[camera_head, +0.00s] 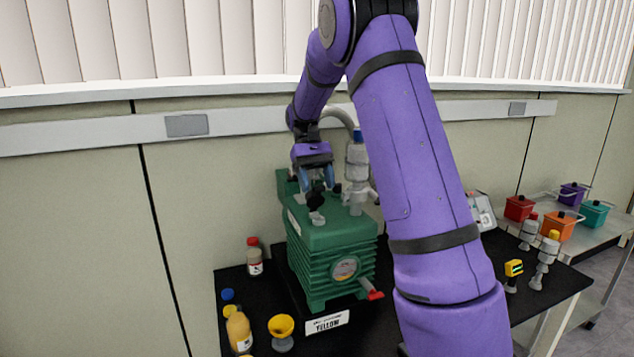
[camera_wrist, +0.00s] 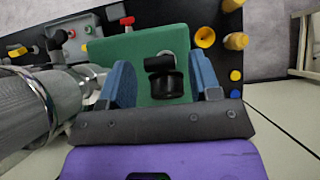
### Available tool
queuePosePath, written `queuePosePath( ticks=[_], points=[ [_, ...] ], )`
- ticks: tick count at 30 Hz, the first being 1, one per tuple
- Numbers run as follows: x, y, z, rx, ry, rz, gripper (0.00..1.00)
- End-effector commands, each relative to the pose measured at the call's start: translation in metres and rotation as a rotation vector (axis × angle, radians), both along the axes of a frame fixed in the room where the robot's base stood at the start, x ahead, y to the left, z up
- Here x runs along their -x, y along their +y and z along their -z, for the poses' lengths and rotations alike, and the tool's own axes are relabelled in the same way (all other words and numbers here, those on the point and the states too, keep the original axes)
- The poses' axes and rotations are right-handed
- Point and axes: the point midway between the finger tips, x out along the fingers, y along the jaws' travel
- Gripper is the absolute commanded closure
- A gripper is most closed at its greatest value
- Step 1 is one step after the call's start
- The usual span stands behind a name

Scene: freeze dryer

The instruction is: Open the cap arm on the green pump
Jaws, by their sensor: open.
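The green pump (camera_head: 335,237) stands on the black table, with its ribbed body facing me. On its top is a port with a black cap (camera_head: 316,199) and a small lever-like piece, which I take for the cap arm. In the wrist view the black cap (camera_wrist: 166,86) lies between my fingers, with a dark crosspiece (camera_wrist: 159,64) beside it, over the green pump top (camera_wrist: 125,50). My gripper (camera_head: 318,178) points down just above the cap. Its blue fingers (camera_wrist: 163,84) are open, one on each side of the cap, with visible gaps. Contact is not visible.
A grey metal fitting with a hose (camera_head: 356,170) rises close to the right of my gripper; it looms large in the wrist view (camera_wrist: 30,105). A red-handled valve (camera_head: 371,293) sticks out in front. Bottles, a yellow funnel (camera_head: 281,327) and a label sign (camera_head: 327,323) stand nearby.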

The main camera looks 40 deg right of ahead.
Motion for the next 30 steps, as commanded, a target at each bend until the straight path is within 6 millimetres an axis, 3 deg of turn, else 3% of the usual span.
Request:
queuePosePath(
  ticks=[5, 18, 30],
  points=[
    [-0.008, -0.002, -0.01, 0.001, -0.002, 0.0, 0.43],
    [-0.054, -0.016, -0.07, 0.001, -0.002, 0.0, 0.43],
    [-0.064, -0.018, -0.085, 0.0, 0.001, 0.0, 0.43]
  ],
)
